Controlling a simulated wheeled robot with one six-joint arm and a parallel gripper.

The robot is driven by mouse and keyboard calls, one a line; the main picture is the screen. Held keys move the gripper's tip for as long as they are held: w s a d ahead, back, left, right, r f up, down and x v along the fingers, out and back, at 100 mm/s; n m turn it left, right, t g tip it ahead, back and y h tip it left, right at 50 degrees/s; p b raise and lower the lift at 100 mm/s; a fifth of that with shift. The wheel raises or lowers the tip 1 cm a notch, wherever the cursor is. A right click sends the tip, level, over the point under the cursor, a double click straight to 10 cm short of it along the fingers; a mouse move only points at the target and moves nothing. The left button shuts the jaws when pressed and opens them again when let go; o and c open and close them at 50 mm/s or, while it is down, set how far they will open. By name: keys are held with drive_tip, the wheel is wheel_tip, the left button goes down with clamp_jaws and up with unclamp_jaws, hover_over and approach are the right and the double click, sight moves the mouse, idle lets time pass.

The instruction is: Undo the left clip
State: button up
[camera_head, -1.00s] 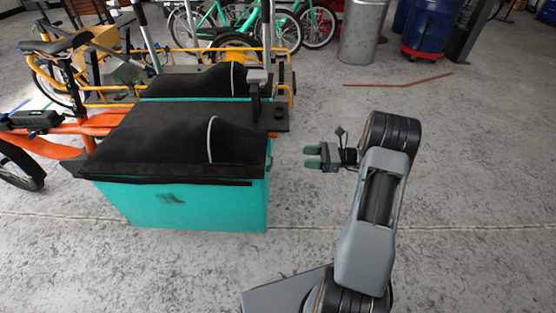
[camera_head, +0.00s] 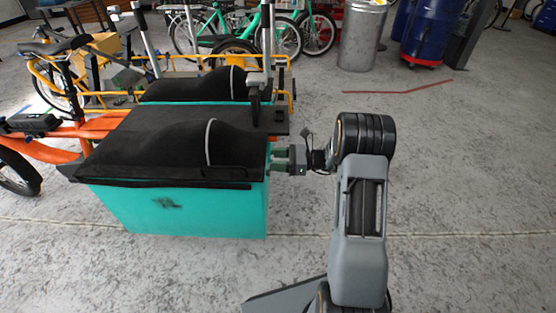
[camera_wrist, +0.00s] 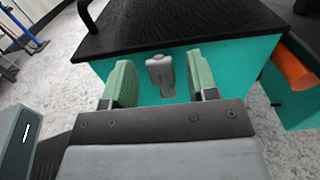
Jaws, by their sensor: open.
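A grey clip (camera_wrist: 160,72) sits on the teal end wall of the cargo box (camera_wrist: 233,62), just under the edge of its black cover (camera_wrist: 170,22). In the wrist view my gripper (camera_wrist: 161,84) is open, with one green finger on each side of the clip. I cannot tell whether the fingers touch it. In the head view my gripper (camera_head: 280,160) is at the right end of the teal box (camera_head: 190,212), close below the cover edge (camera_head: 150,150). The clip is not discernible in the head view.
An orange bike frame (camera_head: 60,143) stands left of the box, and an orange tube (camera_wrist: 292,68) shows at right in the wrist view. A second black-covered box (camera_head: 195,84) lies behind. The concrete floor (camera_head: 470,180) to the right is clear.

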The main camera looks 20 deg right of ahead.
clamp_jaws()
idle(0.4)
